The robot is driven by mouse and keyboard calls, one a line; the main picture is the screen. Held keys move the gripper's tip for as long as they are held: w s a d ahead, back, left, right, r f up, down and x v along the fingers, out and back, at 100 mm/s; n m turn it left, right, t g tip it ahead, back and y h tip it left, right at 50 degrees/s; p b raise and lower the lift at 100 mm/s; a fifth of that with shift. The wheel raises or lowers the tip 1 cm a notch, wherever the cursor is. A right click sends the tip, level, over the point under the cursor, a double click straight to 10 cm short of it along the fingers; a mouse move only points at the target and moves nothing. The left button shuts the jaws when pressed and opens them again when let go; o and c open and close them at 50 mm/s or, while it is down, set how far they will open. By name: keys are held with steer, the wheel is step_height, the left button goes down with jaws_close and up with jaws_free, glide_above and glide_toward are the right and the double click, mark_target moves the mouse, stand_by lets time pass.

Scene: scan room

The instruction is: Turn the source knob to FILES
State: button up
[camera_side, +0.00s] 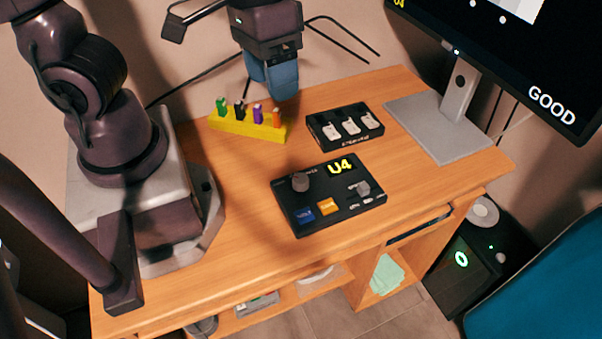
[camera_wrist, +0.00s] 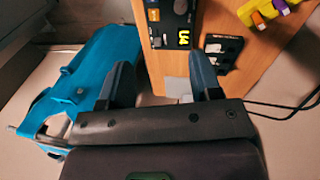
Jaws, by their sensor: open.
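The black control box (camera_side: 330,193) lies flat on the wooden desk. It has a grey round knob (camera_side: 300,181) at its upper left and another grey knob (camera_side: 362,188) at its right. Their labels are too small to read, so I cannot tell which is the source knob or where it points. A yellow display reads U4 (camera_side: 340,167). My gripper (camera_side: 277,82) is in the air behind the box, apart from it. In the wrist view my gripper (camera_wrist: 164,76) is open and empty, and the control box (camera_wrist: 170,26) shows beyond its fingers.
A yellow rack (camera_side: 245,128) with several coloured pieces and a black tray (camera_side: 345,127) with white pieces stand behind the box. A monitor (camera_side: 520,50) showing GOOD stands on a grey foot at right. The desk in front of the box is clear.

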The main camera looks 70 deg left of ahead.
mark_target(301, 178)
steer(key=w+f+n, duration=0.1)
steer(key=f+n, duration=0.5)
steer(key=f, duration=0.1)
steer(key=w+f+n+y, duration=0.1)
steer(key=w+f+n, duration=0.1)
steer(key=f+n, duration=0.5)
steer(key=w+f+n+g, duration=0.1)
steer(key=f+n, duration=0.6)
steer(key=f, duration=0.2)
steer(key=shift+w+a+y, duration=0.15)
steer(key=shift+w+y, duration=0.05)
steer(key=shift+y, duration=0.2)
steer(key=c, duration=0.9)
steer(key=shift+c, duration=0.2)
